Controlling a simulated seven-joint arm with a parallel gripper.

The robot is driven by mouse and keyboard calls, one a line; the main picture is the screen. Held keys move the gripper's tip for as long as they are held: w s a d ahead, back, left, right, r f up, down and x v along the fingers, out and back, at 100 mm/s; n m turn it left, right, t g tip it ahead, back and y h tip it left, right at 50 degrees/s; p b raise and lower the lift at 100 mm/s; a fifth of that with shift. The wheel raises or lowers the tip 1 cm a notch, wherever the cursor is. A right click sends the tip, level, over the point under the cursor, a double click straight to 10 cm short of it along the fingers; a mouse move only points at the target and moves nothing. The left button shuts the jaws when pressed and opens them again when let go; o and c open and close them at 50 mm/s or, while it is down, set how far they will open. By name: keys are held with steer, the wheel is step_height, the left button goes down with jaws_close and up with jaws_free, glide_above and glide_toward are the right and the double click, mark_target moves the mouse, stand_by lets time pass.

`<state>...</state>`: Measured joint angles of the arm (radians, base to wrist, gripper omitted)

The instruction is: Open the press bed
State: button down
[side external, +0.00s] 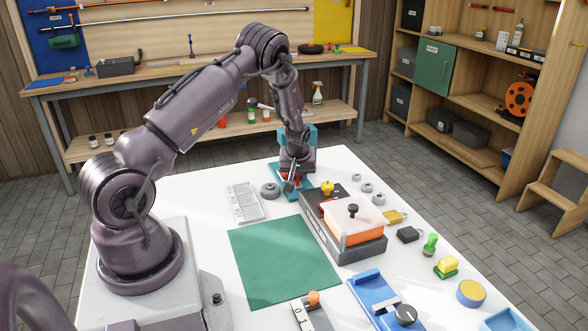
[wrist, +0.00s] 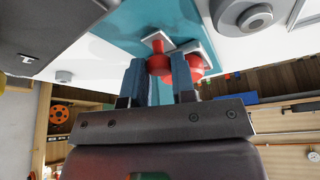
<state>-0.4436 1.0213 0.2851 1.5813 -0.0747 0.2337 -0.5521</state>
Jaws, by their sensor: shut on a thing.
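A teal press (side external: 284,178) stands at the far end of the white table, mostly hidden behind my wrist. Its flat teal surface (wrist: 125,28) fills the upper middle of the wrist view. A red handle (wrist: 160,63) with a small pale plate on it sits between my fingertips. More red shows beside the right finger. My gripper (wrist: 160,74) is shut on the red handle, with one blue-grey finger on each side. In the side view my gripper (side external: 290,183) points down at the press. I cannot tell how far the bed is open.
A dark box (side external: 317,206) with a yellow knob and an orange block (side external: 352,222) with a black knob stand close in front. The green mat (side external: 283,258) is bare.

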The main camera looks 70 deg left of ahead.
steer(key=shift+d, duration=0.25)
steer(key=c, duration=1)
jaws_free()
steer(key=shift+o, duration=0.2)
steer(key=v, duration=1.3)
steer(key=shift+c, duration=0.2)
